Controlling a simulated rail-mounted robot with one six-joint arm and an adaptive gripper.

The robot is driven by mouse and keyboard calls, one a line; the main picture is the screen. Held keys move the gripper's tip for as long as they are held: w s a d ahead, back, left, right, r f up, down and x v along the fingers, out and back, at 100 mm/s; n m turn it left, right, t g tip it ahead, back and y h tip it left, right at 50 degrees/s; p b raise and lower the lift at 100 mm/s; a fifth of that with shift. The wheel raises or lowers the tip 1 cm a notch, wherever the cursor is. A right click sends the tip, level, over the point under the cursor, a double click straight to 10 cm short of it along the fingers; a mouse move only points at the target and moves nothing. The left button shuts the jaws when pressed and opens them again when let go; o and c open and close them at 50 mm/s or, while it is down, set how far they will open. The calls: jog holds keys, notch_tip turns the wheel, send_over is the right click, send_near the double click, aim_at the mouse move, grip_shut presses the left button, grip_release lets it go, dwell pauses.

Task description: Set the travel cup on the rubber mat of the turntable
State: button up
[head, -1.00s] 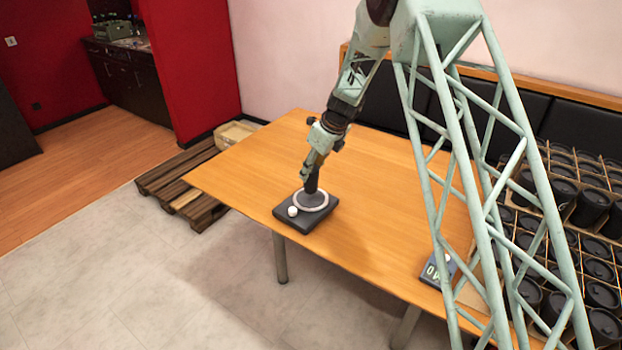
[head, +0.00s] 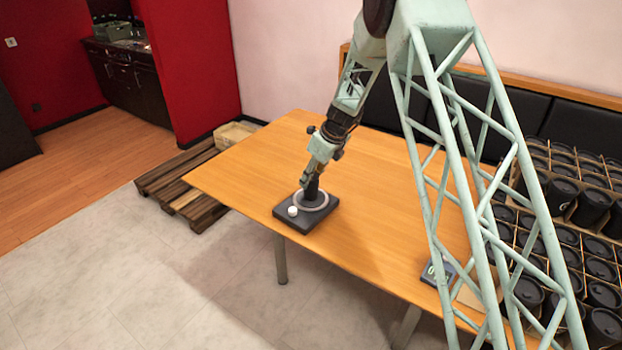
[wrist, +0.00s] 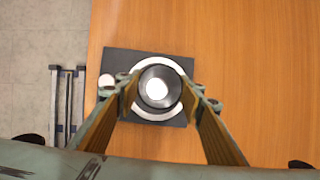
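The dark travel cup (head: 312,188) stands upright between the fingers of my gripper (head: 309,178), over the middle of the turntable. In the wrist view, the fingers of my gripper (wrist: 160,95) flank the cup (wrist: 158,88) closely on both sides, and its round top has a bright centre. The turntable (head: 322,219) is a dark square base with a pale ring (wrist: 146,114) and a white knob (head: 292,211) at one corner. The cup hides the rubber mat inside the ring. I cannot tell whether the cup's bottom touches it.
The turntable sits near the front left edge of the wooden table (head: 250,170). A small device with a display (head: 437,272) lies at the right front, partly behind my arm. Crates of dark cups (head: 590,205) stand at the right. The table between is clear.

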jog(key=shift+f, duration=0.1)
jog(key=o, duration=0.6)
jog(key=shift+p+v, duration=0.85)
jog(key=shift+v, duration=5.3)
